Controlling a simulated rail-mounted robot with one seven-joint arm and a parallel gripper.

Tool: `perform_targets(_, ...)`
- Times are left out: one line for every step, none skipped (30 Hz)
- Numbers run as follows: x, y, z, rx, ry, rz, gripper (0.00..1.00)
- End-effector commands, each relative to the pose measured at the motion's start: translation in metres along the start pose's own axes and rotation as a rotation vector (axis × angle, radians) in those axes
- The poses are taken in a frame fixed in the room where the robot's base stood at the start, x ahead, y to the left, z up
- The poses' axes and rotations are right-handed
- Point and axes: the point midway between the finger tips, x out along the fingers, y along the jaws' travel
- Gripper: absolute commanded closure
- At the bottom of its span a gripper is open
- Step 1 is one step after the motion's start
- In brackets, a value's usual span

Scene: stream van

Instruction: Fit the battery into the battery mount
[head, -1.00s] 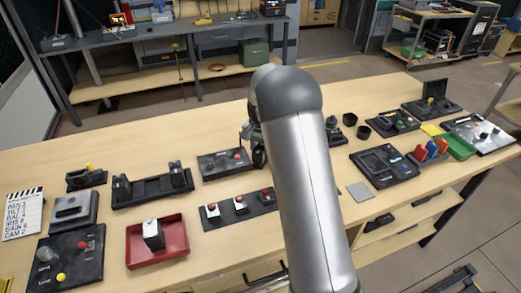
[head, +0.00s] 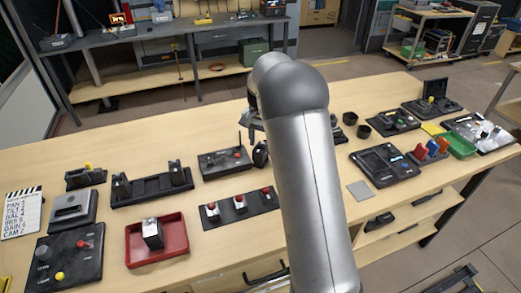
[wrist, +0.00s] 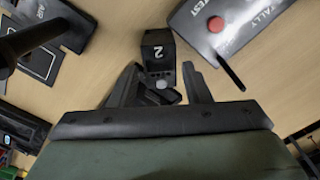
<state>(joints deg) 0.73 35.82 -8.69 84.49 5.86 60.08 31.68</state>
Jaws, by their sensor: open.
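My gripper (wrist: 160,68) is open in the wrist view, its two dark fingers spread either side of a small black block (wrist: 158,40) marked "2". I cannot tell whether they touch it. In the head view the block (head: 260,154) stands beside the tally box, and my arm mostly hides my gripper (head: 252,122). A dark block with a pale face (head: 152,232) stands in a red tray (head: 133,258) at front left. A long black holder (head: 150,190) with two uprights lies behind the tray. Neither the battery nor its mount is labelled, so I cannot tell which they are.
The tally test box (wrist: 240,22), with a red button and a black rod, is close to the right finger; it also shows in the head view (head: 222,163). A switch strip (head: 239,208) lies in front. Several panels and cups stand at right.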

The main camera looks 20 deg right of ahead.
Motion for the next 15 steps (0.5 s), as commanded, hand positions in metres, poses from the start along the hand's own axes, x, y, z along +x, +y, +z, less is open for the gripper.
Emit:
perform_targets(-0.011,-0.001,-0.001,0.000,0.004,-0.003,0.57)
perform_targets(-0.018,0.000,0.000,0.000,0.004,-0.003,0.57)
perform_targets(-0.027,-0.001,-0.001,0.000,0.004,-0.002,0.57)
perform_targets(-0.033,-0.001,-0.001,0.000,0.004,-0.002,0.57)
perform_targets(-0.040,-0.001,-0.001,0.000,0.003,-0.002,0.57)
perform_targets(-0.047,-0.001,-0.001,0.000,0.004,-0.002,0.57)
perform_targets(-0.052,0.000,0.000,0.000,0.002,-0.001,0.57)
perform_targets(-0.057,0.000,0.000,0.000,0.002,-0.001,0.57)
perform_targets(-0.063,0.000,0.000,0.000,0.002,-0.001,0.57)
perform_targets(-0.066,0.000,0.000,0.000,0.001,-0.001,0.57)
perform_targets(-0.069,0.000,0.000,0.000,0.001,-0.001,0.57)
perform_targets(-0.073,0.000,0.000,0.001,0.001,-0.001,0.57)
perform_targets(-0.075,0.000,0.000,0.001,0.000,0.000,0.57)
perform_targets(-0.077,0.000,0.000,0.001,0.000,0.000,0.57)
perform_targets(-0.079,0.000,0.000,0.001,0.000,0.000,0.57)
